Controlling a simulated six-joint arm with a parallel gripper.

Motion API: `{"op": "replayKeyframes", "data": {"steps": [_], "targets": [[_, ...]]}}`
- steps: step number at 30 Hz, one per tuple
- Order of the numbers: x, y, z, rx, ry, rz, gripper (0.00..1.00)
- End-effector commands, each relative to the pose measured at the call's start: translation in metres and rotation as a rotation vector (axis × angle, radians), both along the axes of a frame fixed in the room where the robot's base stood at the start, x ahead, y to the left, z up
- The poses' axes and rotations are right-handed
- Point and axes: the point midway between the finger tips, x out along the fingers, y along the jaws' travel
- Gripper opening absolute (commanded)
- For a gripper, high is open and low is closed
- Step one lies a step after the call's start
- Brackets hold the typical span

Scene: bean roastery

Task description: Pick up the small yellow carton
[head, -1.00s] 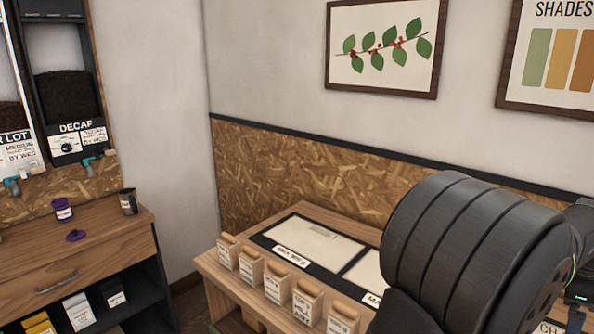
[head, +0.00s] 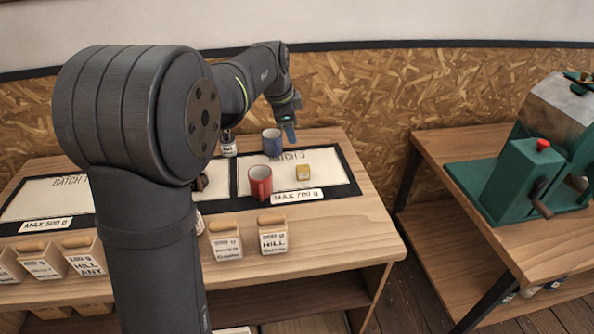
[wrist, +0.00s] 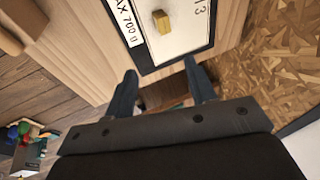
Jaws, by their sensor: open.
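The small yellow carton (head: 303,172) stands on the right-hand cream panel of the black-framed mat, near its front right part. It also shows in the wrist view (wrist: 161,21) at the top middle, beyond the fingertips. My gripper (head: 287,130) is above the back of the table, behind the carton and apart from it. In the wrist view its two fingers (wrist: 160,75) are spread wide with nothing between them.
A red mug (head: 260,183) stands left of the carton, and a blue mug (head: 272,142) behind it. Wooden labelled blocks (head: 273,234) line the front edge. A green machine (head: 518,165) stands on the right table.

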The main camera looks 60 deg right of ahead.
Motion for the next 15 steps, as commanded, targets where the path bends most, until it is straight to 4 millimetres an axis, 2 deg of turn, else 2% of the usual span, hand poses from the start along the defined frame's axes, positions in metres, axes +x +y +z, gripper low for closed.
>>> {"op": "replayKeyframes", "data": {"steps": [3,9,15], "targets": [[0.022,-0.015,-0.021,0.037,0.098,0.006,0.51],[0.047,-0.031,-0.045,0.067,0.244,-0.012,0.51],[0.056,-0.036,-0.056,0.073,0.307,-0.028,0.51]]}}
